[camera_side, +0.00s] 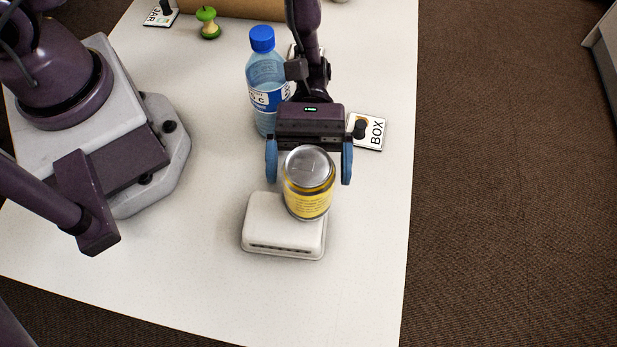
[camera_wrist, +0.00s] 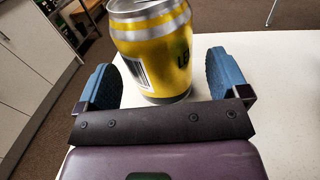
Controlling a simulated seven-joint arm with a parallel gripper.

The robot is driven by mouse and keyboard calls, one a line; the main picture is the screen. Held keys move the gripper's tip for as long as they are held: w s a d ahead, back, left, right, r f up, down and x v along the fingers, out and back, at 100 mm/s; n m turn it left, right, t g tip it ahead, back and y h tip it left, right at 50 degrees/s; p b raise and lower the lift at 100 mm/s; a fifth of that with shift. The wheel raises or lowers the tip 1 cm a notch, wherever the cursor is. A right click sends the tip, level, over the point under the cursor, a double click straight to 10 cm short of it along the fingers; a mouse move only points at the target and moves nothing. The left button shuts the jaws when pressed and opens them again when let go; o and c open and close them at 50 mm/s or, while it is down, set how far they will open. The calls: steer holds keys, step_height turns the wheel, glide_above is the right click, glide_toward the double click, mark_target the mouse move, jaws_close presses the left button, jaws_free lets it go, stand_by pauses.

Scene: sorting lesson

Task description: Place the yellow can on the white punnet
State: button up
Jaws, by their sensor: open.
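The yellow can (camera_side: 308,197), with a silver lid, is upright or nearly so. In the side view its base overlaps the right rear part of the white punnet (camera_side: 270,228), and it appears to rest there, reaching slightly past the punnet's right edge. The punnet is pale, low and closed-looking. My gripper (camera_side: 309,172) is open, its blue fingers apart on either side of the can with visible gaps. The can also shows in the wrist view (camera_wrist: 157,50), between and beyond the fingers (camera_wrist: 164,78). The can's base contact is partly hidden.
A water bottle (camera_side: 264,75) with a blue cap stands behind and left of my gripper. A BOX label card (camera_side: 373,133) lies to the right. A green apple core (camera_side: 208,22) and a JAR card (camera_side: 160,14) are farther back. The table (camera_side: 200,265) is clear in front.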

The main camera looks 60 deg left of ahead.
mark_target(308, 146)
step_height(308, 146, up, 7)
steer(key=shift+r, duration=0.1)
